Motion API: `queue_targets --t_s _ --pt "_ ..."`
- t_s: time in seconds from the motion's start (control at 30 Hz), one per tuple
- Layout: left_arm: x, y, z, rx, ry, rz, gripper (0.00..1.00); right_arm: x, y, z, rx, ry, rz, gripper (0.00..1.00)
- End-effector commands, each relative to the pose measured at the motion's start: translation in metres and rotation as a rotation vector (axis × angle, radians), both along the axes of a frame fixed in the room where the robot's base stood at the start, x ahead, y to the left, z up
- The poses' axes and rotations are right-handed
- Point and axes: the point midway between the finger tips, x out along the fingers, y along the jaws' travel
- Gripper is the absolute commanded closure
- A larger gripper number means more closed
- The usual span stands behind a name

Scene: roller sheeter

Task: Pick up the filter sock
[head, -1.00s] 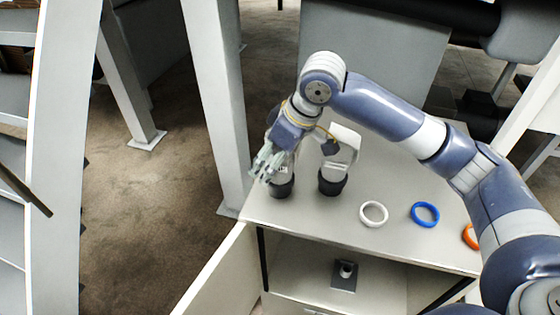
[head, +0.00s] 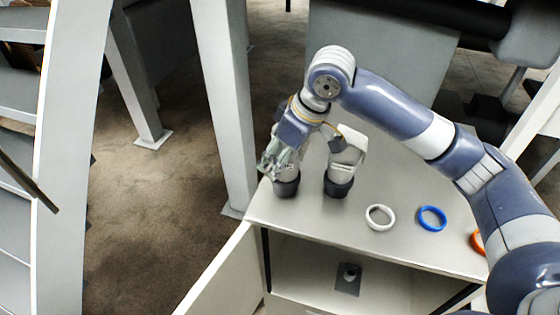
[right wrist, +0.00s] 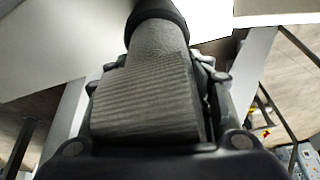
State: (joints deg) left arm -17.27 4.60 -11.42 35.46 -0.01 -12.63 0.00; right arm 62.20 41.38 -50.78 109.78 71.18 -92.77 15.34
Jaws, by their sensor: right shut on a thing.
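A grey, ribbed filter sock (right wrist: 148,85) with a black collar fills the middle of the right wrist view. In the head view its dark end (head: 286,187) is at the left front of the cabinet top. My right gripper (head: 268,172) is around the sock, with a finger along each side, and is shut on it. The fingers and wrist hide part of the sock in the head view. I cannot tell whether its dark end still touches the top. My left gripper is not in view.
A similar pale piece with a dark base (head: 339,187) stands close on the right. White (head: 380,218), blue (head: 432,218) and orange (head: 477,242) rings lie on the cabinet top (head: 330,218). Below, the open cabinet holds a small grey item (head: 347,280). A post (head: 226,110) rises at the left.

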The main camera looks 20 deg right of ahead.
Motion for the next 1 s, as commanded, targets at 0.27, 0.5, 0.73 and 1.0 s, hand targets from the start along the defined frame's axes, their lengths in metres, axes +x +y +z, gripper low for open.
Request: queue_targets --t_s 0.27,0.5,0.73,1.0 --pt "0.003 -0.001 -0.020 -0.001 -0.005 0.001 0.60 -0.018 -0.010 0.023 -0.001 -0.004 0.000 0.83" --pt "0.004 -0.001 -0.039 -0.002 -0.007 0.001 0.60 -0.074 -0.039 0.028 -0.004 -0.005 -0.003 0.83" --pt "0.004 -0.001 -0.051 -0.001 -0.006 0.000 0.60 -0.120 -0.062 0.034 -0.003 -0.004 -0.002 0.83" --pt "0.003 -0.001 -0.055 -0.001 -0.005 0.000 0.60 -0.141 -0.072 0.039 0.000 -0.002 -0.002 0.83"
